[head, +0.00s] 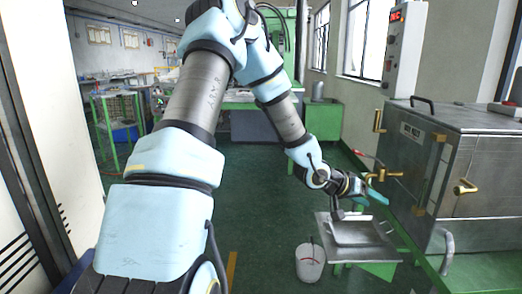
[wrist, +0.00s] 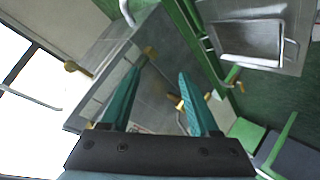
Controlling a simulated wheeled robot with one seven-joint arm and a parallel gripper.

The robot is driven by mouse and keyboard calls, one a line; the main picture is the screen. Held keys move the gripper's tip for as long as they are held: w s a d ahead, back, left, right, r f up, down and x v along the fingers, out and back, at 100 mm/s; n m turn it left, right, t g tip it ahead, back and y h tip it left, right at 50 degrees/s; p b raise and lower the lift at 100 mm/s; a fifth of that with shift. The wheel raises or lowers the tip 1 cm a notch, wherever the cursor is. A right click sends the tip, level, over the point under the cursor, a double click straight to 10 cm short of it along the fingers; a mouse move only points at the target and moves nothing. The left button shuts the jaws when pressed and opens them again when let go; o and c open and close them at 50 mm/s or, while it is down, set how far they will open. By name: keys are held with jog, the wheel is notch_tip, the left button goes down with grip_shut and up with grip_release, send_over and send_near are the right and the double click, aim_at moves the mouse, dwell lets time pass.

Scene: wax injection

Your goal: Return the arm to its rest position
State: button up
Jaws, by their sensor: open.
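My arm is stretched forward from the upper middle down to the right in the head view. My gripper (head: 377,196) is in front of the steel box machine (head: 460,160), close to the brass handles on its door, above and a little right of the metal tray (head: 328,254). In the wrist view my gripper (wrist: 163,72) shows two teal fingers spread apart with nothing between them. The machine's door (wrist: 125,65) is beyond the fingers. A brass handle (wrist: 177,101) shows between them; I cannot tell whether it is touched.
The metal tray also shows in the wrist view (wrist: 301,40), on a green stand. A white bucket (head: 310,264) stands on the floor left of it. A control box (head: 405,45) rises behind the machine. A green frame (head: 118,130) stands at back left. Green floor is clear in the middle.

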jog(key=w+a+r+n+t+y+p, duration=0.15)
jog(key=a+y, duration=0.25)
jog(key=a, duration=0.9)
jog(key=a+r+n+y, duration=0.15)
jog(key=a+y, duration=0.35)
jog(key=a, duration=0.7)
jog(key=s+a+r+n+g+y+p, duration=0.1)
jog(key=s+a+r+n+g+y, duration=0.1)
jog(key=s+a, duration=0.9)
notch_tip(320, 180, up, 2)
jog(key=a+n, duration=0.1)
jog(key=a, duration=0.1)
jog(key=shift+s+a+g+p, duration=0.15)
jog(key=shift+a+g+p, duration=0.15)
jog(key=shift+g, duration=0.05)
jog(key=shift+o, duration=0.3)
